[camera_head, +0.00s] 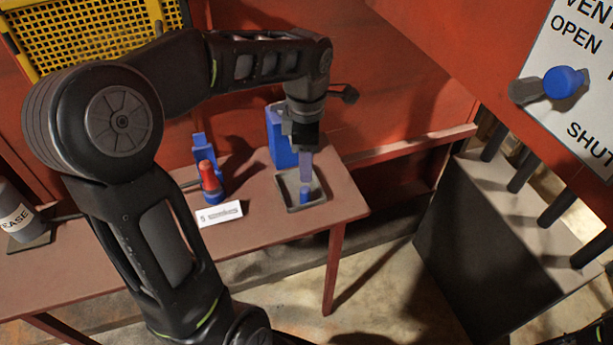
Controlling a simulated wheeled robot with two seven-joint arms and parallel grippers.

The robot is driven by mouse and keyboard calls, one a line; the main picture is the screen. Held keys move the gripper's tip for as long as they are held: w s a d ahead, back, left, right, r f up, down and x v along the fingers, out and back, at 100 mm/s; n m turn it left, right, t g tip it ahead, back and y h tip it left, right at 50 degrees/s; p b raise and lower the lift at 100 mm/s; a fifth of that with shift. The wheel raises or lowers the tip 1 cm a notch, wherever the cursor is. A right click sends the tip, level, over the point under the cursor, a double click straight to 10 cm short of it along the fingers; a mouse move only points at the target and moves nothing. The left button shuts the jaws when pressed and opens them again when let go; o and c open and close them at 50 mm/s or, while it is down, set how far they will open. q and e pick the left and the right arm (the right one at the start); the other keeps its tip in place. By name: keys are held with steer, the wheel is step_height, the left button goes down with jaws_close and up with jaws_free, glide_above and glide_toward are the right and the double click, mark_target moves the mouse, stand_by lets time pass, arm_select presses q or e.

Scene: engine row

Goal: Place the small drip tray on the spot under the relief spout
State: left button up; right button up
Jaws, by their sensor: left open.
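The small drip tray (290,204) is a shallow, dark grey square tray near the right end of the reddish-brown table. A short blue post (305,194) stands up in the tray. My left gripper (305,175) points down just above the tray, over the blue post. It is open; a pale finger shows, and I cannot tell whether it touches the post. I cannot make out the relief spout or the spot under it for certain. My right gripper is not in view.
A blue box (280,140) stands behind the tray. A red-and-blue bottle-like object (209,180) and a white label (219,214) are left of it. A grease can (15,215) is far left. A blue-knobbed lever (563,82) sticks out at upper right.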

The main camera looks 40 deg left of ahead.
arm_select(q)
step_height(320, 180, up, 3)
steer(key=shift+f, duration=0.1)
stand_by(0.7)
